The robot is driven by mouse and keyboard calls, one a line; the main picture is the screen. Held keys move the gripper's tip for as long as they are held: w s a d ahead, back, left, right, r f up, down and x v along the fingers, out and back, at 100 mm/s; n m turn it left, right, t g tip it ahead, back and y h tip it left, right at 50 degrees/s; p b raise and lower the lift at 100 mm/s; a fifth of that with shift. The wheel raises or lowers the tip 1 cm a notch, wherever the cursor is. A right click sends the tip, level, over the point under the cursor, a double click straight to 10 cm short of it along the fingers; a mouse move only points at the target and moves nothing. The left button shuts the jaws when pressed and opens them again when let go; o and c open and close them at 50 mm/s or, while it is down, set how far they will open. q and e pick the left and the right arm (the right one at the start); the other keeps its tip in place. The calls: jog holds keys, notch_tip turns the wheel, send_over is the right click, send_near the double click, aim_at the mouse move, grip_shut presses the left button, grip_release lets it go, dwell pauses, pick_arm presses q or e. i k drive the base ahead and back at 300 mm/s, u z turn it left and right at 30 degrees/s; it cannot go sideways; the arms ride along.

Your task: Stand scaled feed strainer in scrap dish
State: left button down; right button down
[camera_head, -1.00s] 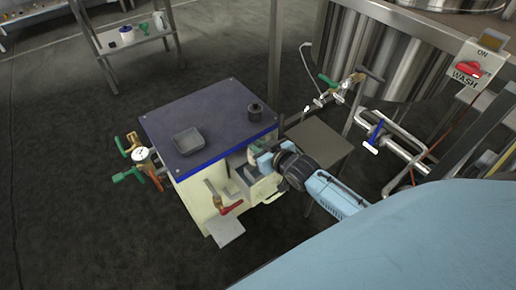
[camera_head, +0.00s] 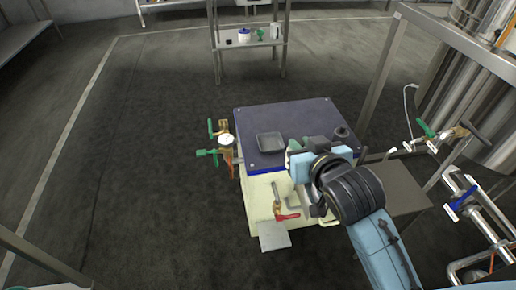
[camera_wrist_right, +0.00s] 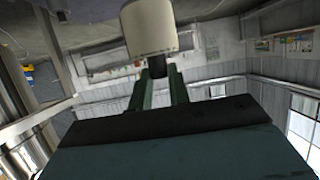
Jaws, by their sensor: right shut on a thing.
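The scrap dish, a shallow grey square dish (camera_head: 270,142), sits empty on the dark blue top of the cream cabinet. My right gripper (camera_head: 304,147) is just right of the dish, apparently above the top's front edge. In the right wrist view its two green fingers (camera_wrist_right: 158,88) are shut on the dark stem of a thick cream cylinder (camera_wrist_right: 150,27), which appears to be the feed strainer. In the head view my wrist mostly hides the held piece. My left gripper is not in view.
A dark round piece with a knob (camera_head: 341,132) stands on the right of the cabinet top (camera_head: 300,112). A red-handled valve (camera_head: 287,216) is on the front. A gauge with green-handled valves (camera_head: 226,140) sticks out left. Pipes and a steel tank stand right.

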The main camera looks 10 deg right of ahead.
aim_at(270, 145)
jog(key=u, duration=0.2)
jog(key=k, duration=0.35)
jog(key=u, duration=0.85)
jog(key=i, duration=0.9)
jog(key=z, duration=0.9)
jog(key=i, duration=0.4)
jog(key=z, duration=0.4)
